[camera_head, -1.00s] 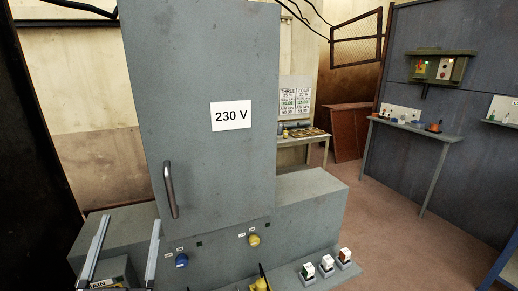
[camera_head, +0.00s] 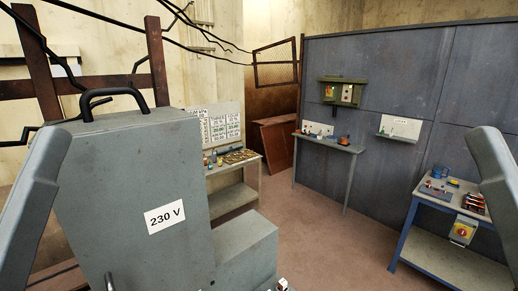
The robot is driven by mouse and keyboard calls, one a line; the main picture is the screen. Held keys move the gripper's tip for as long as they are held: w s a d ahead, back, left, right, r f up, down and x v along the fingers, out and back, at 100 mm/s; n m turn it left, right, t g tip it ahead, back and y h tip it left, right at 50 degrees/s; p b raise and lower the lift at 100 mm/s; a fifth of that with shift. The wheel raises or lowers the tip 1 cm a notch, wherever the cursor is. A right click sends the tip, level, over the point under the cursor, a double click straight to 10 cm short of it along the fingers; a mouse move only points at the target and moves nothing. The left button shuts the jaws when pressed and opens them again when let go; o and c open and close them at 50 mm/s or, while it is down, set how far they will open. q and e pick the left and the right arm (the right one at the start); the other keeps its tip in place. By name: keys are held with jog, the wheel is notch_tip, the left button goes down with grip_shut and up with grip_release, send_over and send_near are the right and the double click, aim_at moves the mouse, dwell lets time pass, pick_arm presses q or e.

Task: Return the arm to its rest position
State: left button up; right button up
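Neither of my grippers shows in this view, so I cannot see whether they hold anything. A grey arm link of mine (camera_head: 32,205) reaches up along the left edge. Another grey arm link of mine (camera_head: 497,180) stands at the right edge. The grey cabinet (camera_head: 140,215) with a "230 V" label (camera_head: 165,216) fills the lower left. Its door looks closed, though the lower part is cut off by the frame.
A lower grey box (camera_head: 245,250) adjoins the cabinet's right side. A blue-framed workbench (camera_head: 455,262) with devices stands at right. A narrow table (camera_head: 328,144) and another bench (camera_head: 232,194) stand farther back. The floor (camera_head: 330,245) between is clear.

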pick_arm(q)
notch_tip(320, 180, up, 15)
jog(key=p, duration=1.1)
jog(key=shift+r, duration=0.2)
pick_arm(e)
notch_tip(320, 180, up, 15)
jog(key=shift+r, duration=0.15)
